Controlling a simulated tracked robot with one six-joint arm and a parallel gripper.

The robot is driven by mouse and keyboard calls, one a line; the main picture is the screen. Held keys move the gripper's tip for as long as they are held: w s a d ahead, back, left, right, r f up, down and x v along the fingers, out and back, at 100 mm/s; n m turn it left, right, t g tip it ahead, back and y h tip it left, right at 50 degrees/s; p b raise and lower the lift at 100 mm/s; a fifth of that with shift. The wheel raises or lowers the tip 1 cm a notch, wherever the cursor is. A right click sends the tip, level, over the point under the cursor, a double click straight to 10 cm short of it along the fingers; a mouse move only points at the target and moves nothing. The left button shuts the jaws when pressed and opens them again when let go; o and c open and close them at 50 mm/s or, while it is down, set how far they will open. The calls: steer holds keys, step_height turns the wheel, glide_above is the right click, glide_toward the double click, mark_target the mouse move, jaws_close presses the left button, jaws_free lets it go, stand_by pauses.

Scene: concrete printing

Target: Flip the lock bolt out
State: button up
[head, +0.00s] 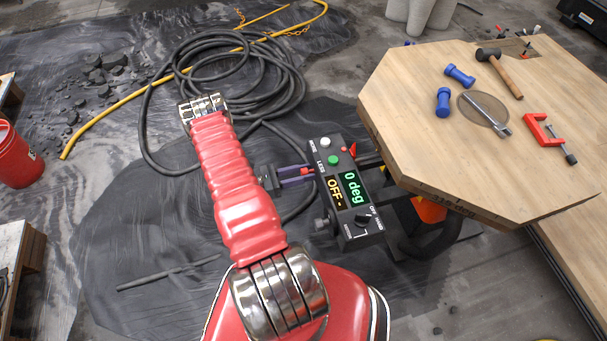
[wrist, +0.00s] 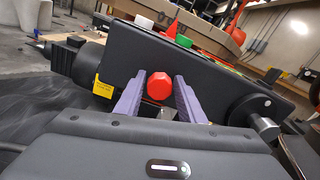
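A dark control box (head: 346,195) stands beyond my arm, with a display reading "0 deg" and "OFF -", buttons and a switch. In the wrist view its dark side (wrist: 190,75) fills the middle. A red faceted knob (wrist: 159,86) sticks out of that side; I cannot tell whether it is the lock bolt. My gripper (wrist: 160,108) is open, its two purple fingers on either side of the red knob with narrow gaps visible. In the head view my gripper (head: 296,173) is at the box's left side, its fingertips partly hidden. A yellow label (wrist: 103,87) sits left of the fingers.
A wooden table (head: 430,130) with a hammer (head: 500,72), blue dumbbell-like pieces (head: 459,76) and a red clamp (head: 544,130) stands close on the right. Coiled black hose (head: 250,60) lies behind. A red bucket (head: 18,160) is far left.

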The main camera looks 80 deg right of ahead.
jaws_close()
